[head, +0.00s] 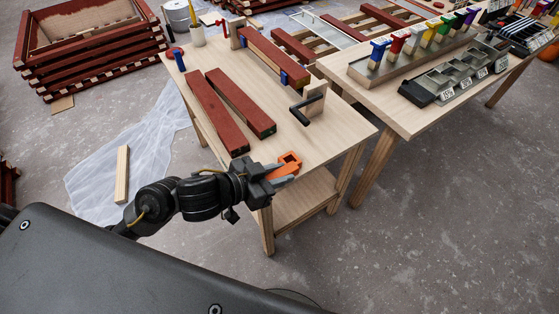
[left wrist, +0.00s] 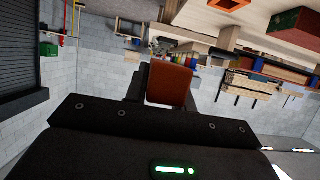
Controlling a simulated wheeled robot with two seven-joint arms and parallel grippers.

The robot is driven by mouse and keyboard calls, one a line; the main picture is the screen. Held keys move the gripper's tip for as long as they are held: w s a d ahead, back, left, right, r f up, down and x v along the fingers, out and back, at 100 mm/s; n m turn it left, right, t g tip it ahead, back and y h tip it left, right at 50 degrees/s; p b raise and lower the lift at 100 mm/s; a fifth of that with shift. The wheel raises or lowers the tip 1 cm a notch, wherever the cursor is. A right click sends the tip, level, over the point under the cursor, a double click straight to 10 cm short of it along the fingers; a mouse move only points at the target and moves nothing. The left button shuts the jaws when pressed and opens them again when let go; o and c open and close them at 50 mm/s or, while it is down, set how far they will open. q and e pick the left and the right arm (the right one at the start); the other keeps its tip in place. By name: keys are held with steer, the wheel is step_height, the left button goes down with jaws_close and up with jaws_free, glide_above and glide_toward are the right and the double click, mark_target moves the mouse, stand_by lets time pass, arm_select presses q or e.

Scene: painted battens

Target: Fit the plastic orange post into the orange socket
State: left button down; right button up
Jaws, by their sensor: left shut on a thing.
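My left gripper (head: 277,172) is shut on an orange plastic piece, which I take to be the orange post (head: 291,158). It holds the piece near the front corner of the near workbench. In the left wrist view the held piece shows as a brown-orange block (left wrist: 168,84) between the jaws. The fingers hide part of it. My right gripper is not in view.
The near workbench (head: 300,150) carries dark red battens (head: 216,112), a batten with blue clamps (head: 270,55) and a wooden block with a black handle (head: 312,103). A labelled grey bin tray (head: 455,80) sits on the right bench. A gap separates the benches.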

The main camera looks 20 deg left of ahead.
arm_select(q)
steer(key=shift+s+d+r, duration=0.2)
steer(key=shift+s+r, duration=0.05)
steer(key=shift+s, duration=0.3)
steer(key=w+d+r+n+t+y, duration=0.1)
steer(key=w+d+r+n+y, duration=0.1)
steer(key=w+d+r, duration=0.2)
steer(key=shift+w, duration=0.7)
